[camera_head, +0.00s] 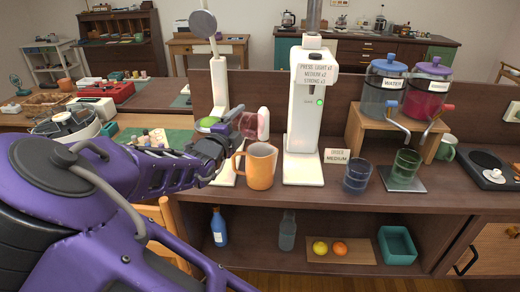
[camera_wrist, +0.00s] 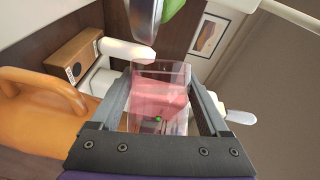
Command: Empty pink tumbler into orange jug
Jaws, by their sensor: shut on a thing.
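The clear pink tumbler (camera_head: 251,125) is between the fingers of my gripper (camera_head: 232,134), which is shut on it. It is in the air just above the orange jug (camera_head: 260,168) and looks tilted. In the wrist view the tumbler (camera_wrist: 160,88) sits between both fingers of the gripper (camera_wrist: 162,104), with a pinkish content or tint showing through its wall; I cannot tell how full it is. The jug stands upright on the counter, its handle toward the left. It also shows at the left of the wrist view (camera_wrist: 38,112). The jug's inside is hidden.
Right are an order sign (camera_head: 336,156), a blue glass (camera_head: 357,174), a green glass (camera_head: 405,168) and two drink dispensers (camera_head: 384,86) on a wooden riser.

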